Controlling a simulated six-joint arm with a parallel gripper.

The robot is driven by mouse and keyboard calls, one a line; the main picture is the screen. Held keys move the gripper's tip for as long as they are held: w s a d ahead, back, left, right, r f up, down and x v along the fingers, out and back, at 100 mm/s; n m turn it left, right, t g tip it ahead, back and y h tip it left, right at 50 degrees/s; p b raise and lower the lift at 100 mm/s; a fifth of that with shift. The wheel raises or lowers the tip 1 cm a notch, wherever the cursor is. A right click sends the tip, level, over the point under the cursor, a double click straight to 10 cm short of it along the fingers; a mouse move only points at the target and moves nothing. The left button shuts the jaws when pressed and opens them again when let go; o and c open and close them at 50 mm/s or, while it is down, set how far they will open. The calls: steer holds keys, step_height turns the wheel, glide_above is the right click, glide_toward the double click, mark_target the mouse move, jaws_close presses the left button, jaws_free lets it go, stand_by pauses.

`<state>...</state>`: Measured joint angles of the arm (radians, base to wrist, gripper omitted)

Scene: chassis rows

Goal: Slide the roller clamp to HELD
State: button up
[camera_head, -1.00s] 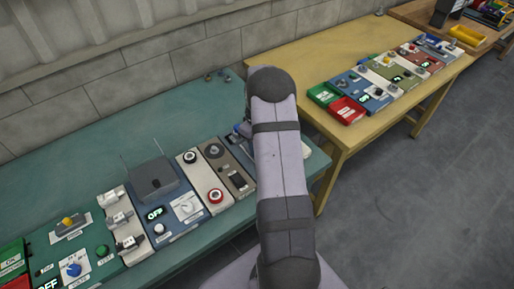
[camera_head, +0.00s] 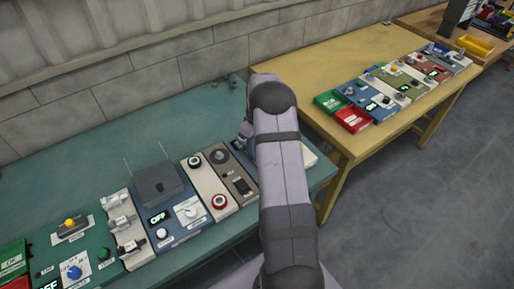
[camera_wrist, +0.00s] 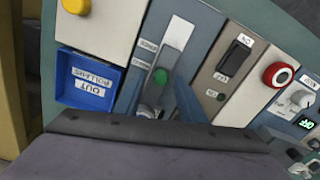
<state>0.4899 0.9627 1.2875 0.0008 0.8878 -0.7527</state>
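The roller clamp shows in the wrist view as a green roller (camera_wrist: 160,77) on a pale upright slot plate (camera_wrist: 178,43). The plate sits on a blue-grey panel (camera_wrist: 208,25), with small labels left of the slot, too blurred to read surely. My gripper (camera_wrist: 158,92) reaches up from the bottom edge at the near end of the slot, close to the roller. Its fingers blend with the panel, so their gap and any contact are unclear. In the head view my arm hides the clamp and most of the gripper.
In the wrist view, a blue tray (camera_wrist: 88,80) lies left of the clamp, and a rocker switch panel (camera_wrist: 237,52) and red knob (camera_wrist: 277,75) lie right. A yellow table (camera_head: 300,60) stands to the right.

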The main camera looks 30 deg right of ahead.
steer(key=shift+r, duration=0.1)
step_height(320, 180, up, 6)
steer(key=shift+r+b, duration=0.15)
steer(key=shift+b, duration=1.1)
steer(key=shift+r, duration=0.45)
steer(key=shift+a, duration=0.2)
steer(key=s+a+r+m, duration=0.1)
steer(key=s+a+r, duration=0.1)
steer(key=s+a, duration=0.45)
steer(key=s+a+r+m, duration=0.1)
steer(key=s+a+r, duration=0.15)
steer(key=a, duration=0.65)
steer(key=s+a+f+m, duration=0.15)
steer(key=s+a, duration=0.25)
steer(key=s, duration=0.4)
steer(key=s+a+f+n, duration=0.1)
steer(key=s+a+f, duration=0.1)
steer(key=s+a, duration=0.4)
step_height(320, 180, down, 12)
steer(key=s+d+b, duration=0.1)
steer(key=b, duration=1.1)
steer(key=shift+d+b, duration=0.15)
steer(key=shift+b, duration=0.15)
